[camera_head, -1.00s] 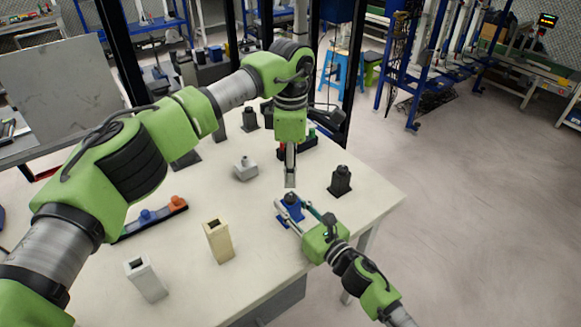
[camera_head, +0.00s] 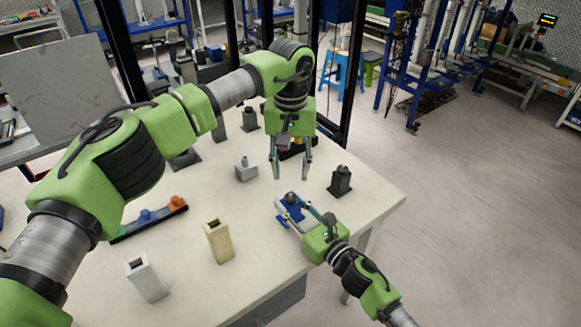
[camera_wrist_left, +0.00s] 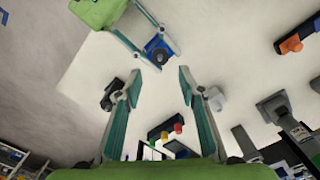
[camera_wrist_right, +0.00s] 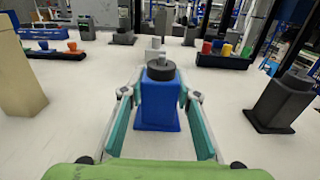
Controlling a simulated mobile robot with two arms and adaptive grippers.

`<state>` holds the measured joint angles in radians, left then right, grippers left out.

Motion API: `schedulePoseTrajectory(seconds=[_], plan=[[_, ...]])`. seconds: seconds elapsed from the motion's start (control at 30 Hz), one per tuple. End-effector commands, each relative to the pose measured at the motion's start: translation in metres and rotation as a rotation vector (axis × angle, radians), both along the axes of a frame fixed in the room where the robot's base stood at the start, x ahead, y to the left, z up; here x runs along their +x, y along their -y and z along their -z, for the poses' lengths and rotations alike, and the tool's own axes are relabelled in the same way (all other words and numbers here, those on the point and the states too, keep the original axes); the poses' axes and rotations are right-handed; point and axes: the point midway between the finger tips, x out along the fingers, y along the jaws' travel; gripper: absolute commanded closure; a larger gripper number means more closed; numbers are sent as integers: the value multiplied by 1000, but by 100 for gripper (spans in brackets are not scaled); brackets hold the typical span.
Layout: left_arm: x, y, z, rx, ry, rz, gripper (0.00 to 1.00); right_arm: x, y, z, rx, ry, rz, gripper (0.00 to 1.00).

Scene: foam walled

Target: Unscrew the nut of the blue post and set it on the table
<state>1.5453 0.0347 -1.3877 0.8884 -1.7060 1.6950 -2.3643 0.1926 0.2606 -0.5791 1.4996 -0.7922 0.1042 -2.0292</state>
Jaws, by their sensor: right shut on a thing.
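The blue post (camera_head: 291,213) stands upright on the table (camera_head: 362,208) with a dark round nut (camera_wrist_right: 161,70) on its top. My right gripper (camera_head: 290,204) is shut on the blue post, a finger on each side below the nut. My left gripper (camera_head: 291,174) points down above the blue post, open and empty, with its fingertips clear of the nut. In the left wrist view, the nut (camera_wrist_left: 159,57) shows beyond the open fingers, slightly left of the picture's middle.
A black post (camera_head: 341,181) stands right of the blue post, and a grey post (camera_head: 246,169) stands to its left. A beige block (camera_head: 218,241), a white block (camera_head: 146,279) and a dark tray with coloured pieces (camera_head: 150,219) stand farther left. The table's right edge is near.

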Motion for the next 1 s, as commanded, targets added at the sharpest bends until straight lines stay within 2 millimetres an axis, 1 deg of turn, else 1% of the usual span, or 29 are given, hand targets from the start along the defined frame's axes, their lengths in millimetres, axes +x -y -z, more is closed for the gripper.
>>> schedulePoseTrajectory(seconds=[0.17,0.27,0.37,0.5,0.7,0.83,1.0], plan=[[0,0,2,1,0,83,64,0,0,1,-1,-2,1,100],[0,-1,10,1,-3,95,64,0,0,1,-1,-2,0,100],[-1,-1,24,2,-3,94,64,0,0,1,-1,-2,0,100],[-1,0,47,1,-4,93,64,0,0,1,-1,-2,0,100],[0,0,71,1,-2,92,64,0,0,1,-1,-2,0,100],[0,0,79,1,-1,92,64,0,0,1,-1,-2,0,100],[0,0,81,1,-1,92,64,0,0,1,-1,-2,1,100]])
